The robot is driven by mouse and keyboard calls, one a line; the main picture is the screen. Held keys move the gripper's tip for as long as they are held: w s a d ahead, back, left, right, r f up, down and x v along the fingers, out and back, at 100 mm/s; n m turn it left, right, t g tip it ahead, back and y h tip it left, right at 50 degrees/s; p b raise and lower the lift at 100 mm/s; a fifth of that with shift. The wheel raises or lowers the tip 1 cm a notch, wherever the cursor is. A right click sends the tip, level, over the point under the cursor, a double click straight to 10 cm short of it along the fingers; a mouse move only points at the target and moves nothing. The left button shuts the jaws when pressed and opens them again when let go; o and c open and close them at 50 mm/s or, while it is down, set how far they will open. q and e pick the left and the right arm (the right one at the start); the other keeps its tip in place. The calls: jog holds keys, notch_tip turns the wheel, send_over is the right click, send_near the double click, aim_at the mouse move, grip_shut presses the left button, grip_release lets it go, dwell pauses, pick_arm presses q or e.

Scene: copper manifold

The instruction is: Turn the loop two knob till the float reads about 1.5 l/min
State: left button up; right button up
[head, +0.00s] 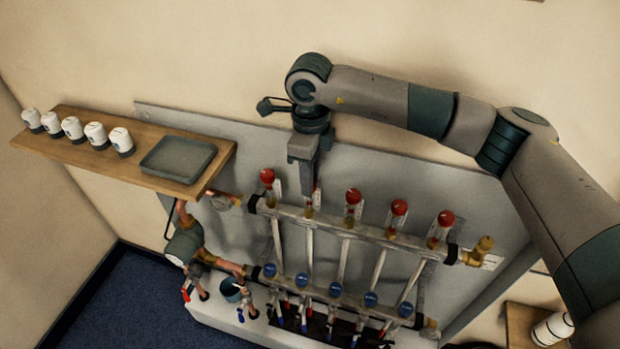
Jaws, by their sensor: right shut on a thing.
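The manifold's upper bar (330,222) carries a row of flow meters, most with a red knob showing on top. My right gripper (314,188) comes down from above onto the second meter from the left and is shut on its knob. The gripper's fingers hide almost all of that knob. The lower part of the second meter (309,212) shows just below the fingers. Its float and scale are too small to read. The red knobs of the first meter (267,175) and the third meter (352,195) stand free on either side. My left gripper is not in view.
Blue caps (336,289) line the lower bar. A wooden shelf (75,150) at left holds several white-and-dark actuators (95,134) and a grey tray (178,158). A pump (184,245) sits left of the manifold. A brass fitting (479,251) is at the bar's right end.

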jog(key=o, duration=1)
jog(key=shift+o, duration=0.2)
jog(key=shift+r, duration=0.1)
jog(key=shift+r, duration=0.4)
notch_tip(320, 180, up, 17)
jog(key=b, duration=0.6)
jog(key=shift+f, duration=0.2)
jog(key=shift+f, duration=0.1)
